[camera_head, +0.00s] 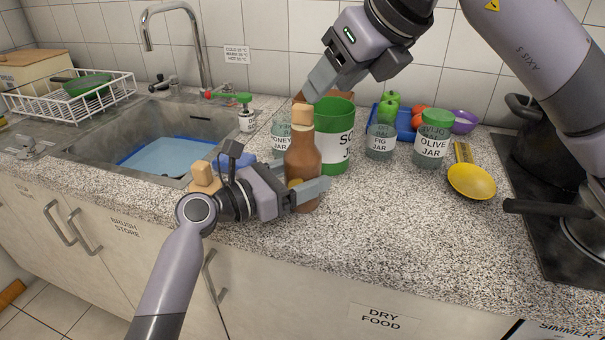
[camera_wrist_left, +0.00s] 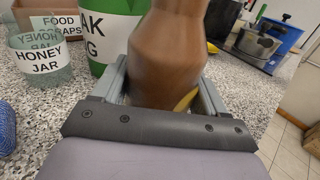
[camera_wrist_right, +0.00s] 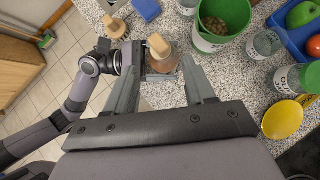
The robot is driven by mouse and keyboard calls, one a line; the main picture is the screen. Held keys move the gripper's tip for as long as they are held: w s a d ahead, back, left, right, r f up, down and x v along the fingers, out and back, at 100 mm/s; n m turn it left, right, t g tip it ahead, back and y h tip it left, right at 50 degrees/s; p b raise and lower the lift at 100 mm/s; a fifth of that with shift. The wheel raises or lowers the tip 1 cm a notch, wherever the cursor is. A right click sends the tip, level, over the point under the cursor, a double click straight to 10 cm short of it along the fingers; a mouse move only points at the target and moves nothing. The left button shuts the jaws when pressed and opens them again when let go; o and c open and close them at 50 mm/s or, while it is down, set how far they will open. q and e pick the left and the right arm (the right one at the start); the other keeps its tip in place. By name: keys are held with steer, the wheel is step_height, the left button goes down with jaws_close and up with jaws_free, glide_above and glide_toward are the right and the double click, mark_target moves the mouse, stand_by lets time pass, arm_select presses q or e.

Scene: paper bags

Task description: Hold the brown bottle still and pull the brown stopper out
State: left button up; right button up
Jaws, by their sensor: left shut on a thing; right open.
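The brown bottle (camera_head: 303,160) stands upright on the speckled counter near its front. Its light brown stopper (camera_head: 302,117) sits in the neck, and it also shows in the right wrist view (camera_wrist_right: 158,45). My left gripper (camera_head: 310,190) is shut around the lower body of the bottle, one finger on each side, as the left wrist view (camera_wrist_left: 165,90) shows. My right gripper (camera_head: 318,88) is open and empty, above and slightly right of the stopper. In the right wrist view the stopper lies beyond and between its fingertips (camera_wrist_right: 162,60), apart from them.
A green soak jug (camera_head: 335,135) stands close behind the bottle, with the honey jar (camera_head: 281,130) beside it. The fig jar (camera_head: 380,142), olive jar (camera_head: 432,145) and yellow ladle (camera_head: 471,182) are to the right. The sink is left. The counter front right of the bottle is clear.

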mark_target(307, 108)
steer(key=shift+x, duration=3.85)
jaws_close()
steer(key=shift+r, duration=0.25)
steer(key=shift+r, duration=0.3)
steer(key=shift+r, duration=0.1)
steer(key=shift+r, duration=2.65)
